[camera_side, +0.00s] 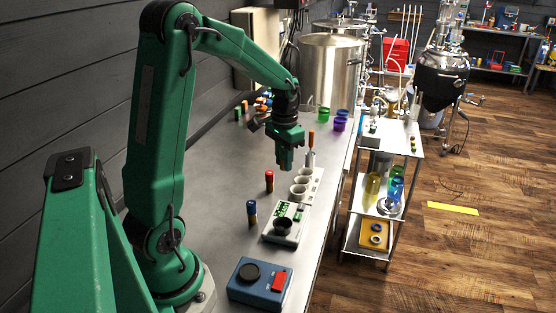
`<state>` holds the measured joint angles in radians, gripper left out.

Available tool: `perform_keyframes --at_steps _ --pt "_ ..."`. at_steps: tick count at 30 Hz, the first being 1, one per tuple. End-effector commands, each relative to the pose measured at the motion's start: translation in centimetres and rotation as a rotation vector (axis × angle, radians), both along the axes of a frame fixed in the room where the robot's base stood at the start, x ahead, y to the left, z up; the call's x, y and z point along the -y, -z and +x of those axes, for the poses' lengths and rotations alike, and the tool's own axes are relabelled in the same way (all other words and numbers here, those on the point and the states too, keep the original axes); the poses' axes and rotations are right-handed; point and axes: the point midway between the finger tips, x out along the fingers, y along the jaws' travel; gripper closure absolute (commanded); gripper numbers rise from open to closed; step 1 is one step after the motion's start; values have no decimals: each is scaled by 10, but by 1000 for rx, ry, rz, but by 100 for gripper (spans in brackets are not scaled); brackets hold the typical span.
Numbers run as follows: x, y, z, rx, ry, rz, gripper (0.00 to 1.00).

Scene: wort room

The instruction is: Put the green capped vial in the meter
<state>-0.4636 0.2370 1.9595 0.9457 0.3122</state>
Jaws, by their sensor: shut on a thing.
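My gripper (285,162) is shut above the bench, behind the white tray of cups. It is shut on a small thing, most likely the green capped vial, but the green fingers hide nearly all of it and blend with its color. A blue box (245,291) with a round black top and a red patch stands at the bench's near end. A white device (271,236) with a green display and a dark round cup stands just beyond it. I cannot tell for certain which of these two is the meter. My gripper is apart from both.
An orange-handled tool (311,141) stands behind. Several small items sit at the far left. A steel pot (328,70) stands at the back.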

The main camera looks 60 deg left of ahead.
Motion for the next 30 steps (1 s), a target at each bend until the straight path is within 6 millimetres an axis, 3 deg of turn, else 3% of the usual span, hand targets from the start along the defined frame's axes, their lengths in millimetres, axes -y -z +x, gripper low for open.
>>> perform_keyframes --at_steps 6,22,30 --pt "-34 12 -22 -1 -35 -1 98" --pt "-53 21 -32 -1 -45 -1 98" --pt "-87 43 -44 -2 -49 -2 98"
